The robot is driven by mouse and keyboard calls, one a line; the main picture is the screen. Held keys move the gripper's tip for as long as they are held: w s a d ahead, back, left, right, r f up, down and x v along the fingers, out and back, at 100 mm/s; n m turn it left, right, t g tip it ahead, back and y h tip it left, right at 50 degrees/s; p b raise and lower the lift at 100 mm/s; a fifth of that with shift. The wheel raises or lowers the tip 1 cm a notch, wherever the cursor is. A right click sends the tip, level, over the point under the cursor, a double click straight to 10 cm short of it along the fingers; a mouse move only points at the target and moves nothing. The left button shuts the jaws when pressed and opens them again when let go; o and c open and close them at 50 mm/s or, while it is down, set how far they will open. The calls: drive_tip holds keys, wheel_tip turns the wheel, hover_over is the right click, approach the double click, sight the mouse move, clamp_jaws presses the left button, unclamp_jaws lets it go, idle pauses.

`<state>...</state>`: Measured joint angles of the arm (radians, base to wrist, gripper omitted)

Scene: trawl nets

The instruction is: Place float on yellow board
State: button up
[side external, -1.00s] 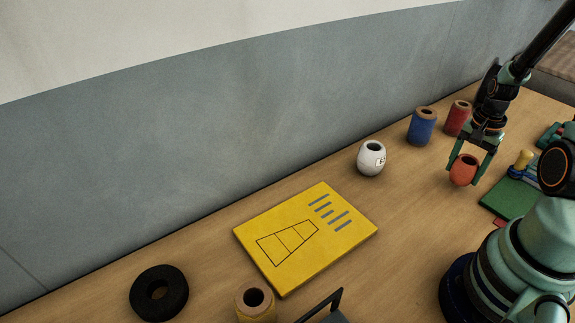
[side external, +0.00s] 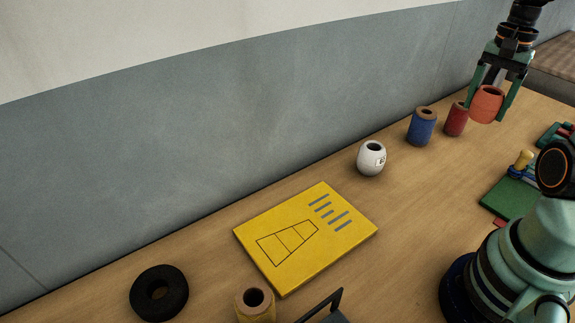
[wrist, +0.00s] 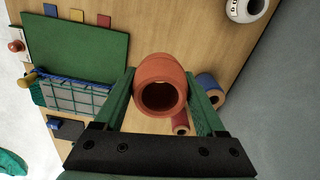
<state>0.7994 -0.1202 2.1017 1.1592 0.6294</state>
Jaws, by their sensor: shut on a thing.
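An orange-red barrel-shaped float (side external: 487,104) with a hole through it is held between the two green fingers of my gripper (side external: 490,106), raised above the table at the upper right of the side view. In the wrist view the float (wrist: 160,85) sits between the fingertips, its hole facing the camera. The yellow board (side external: 345,248) lies flat on the table in the middle of the side view, with a black trapezoid outline and several blue-grey bars on it. Its top is bare. My gripper is far to the right of it and higher.
A white float (side external: 371,159) stands between my gripper and the board. Blue (side external: 421,128) and red (side external: 456,119) spools stand near the wall. A black ring (side external: 143,290) and yellow spool (side external: 255,305) lie near the board. A green board (side external: 508,199) is at right.

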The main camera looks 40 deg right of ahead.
drive_tip(key=w+a+n, duration=0.5)
drive_tip(key=w+a, duration=0.3)
drive_tip(key=a, duration=0.1)
drive_tip(key=r+n, duration=0.1)
drive_tip(key=n, duration=1)
hover_over(306, 229)
wheel_tip(306, 229, down, 19)
drive_tip(key=shift+f, duration=0.15)
drive_tip(key=shift+f, duration=0.1)
drive_tip(key=o, duration=1.3)
